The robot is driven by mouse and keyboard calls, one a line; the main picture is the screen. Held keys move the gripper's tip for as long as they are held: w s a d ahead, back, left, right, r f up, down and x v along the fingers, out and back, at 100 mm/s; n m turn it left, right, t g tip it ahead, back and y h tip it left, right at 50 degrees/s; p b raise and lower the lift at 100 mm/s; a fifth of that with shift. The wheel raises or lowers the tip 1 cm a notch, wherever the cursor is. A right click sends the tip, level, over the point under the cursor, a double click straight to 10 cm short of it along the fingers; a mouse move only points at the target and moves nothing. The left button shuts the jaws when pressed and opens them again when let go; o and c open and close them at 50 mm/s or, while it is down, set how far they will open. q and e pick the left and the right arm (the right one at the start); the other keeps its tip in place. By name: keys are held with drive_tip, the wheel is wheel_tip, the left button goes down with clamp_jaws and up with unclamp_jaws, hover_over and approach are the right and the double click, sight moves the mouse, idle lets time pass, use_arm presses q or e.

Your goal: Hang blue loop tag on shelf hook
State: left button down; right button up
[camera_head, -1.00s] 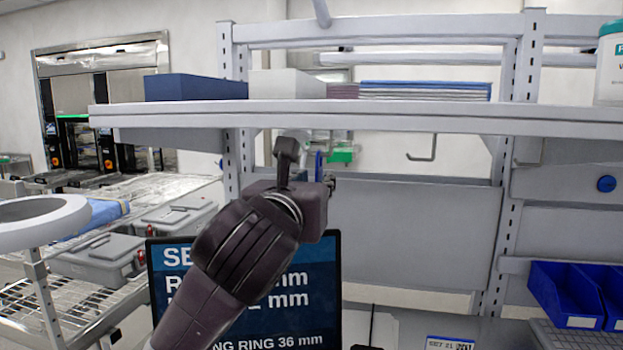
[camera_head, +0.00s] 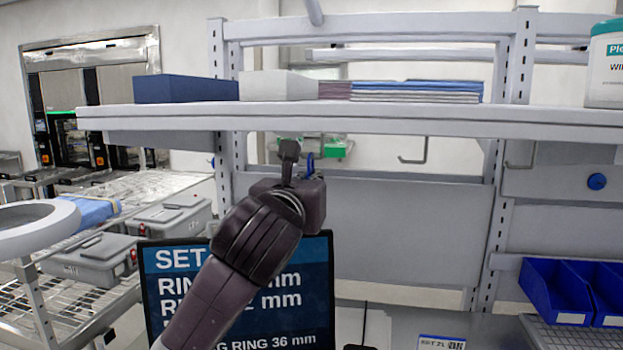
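My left gripper (camera_head: 301,172) is raised below the front edge of the long grey shelf (camera_head: 330,115), left of its hooks. A narrow blue piece (camera_head: 310,164), likely the blue loop tag, shows beside its fingers. The gripper body hides most of it, so I cannot tell whether the fingers are closed on it. A thin metal hook (camera_head: 414,160) hangs under the shelf to the right of the gripper, with nothing seen on it. A second hook (camera_head: 521,163) hangs farther right. My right gripper is not in view.
A dark blue box (camera_head: 186,90), a white box (camera_head: 277,86) and a folded stack (camera_head: 416,91) lie on the shelf. A screen (camera_head: 300,262) stands behind my arm. Blue bins (camera_head: 556,292) are at lower right. The space between gripper and nearer hook looks clear.

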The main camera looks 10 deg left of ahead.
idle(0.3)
use_arm(q)
drive_tip(key=c, duration=1.4)
unclamp_jaws()
drive_tip(key=shift+c, duration=0.2)
drive_tip(key=shift+s, duration=0.1)
drive_tip(key=s+p, duration=0.2)
drive_tip(key=s, duration=0.7)
drive_tip(key=shift+f, duration=0.45)
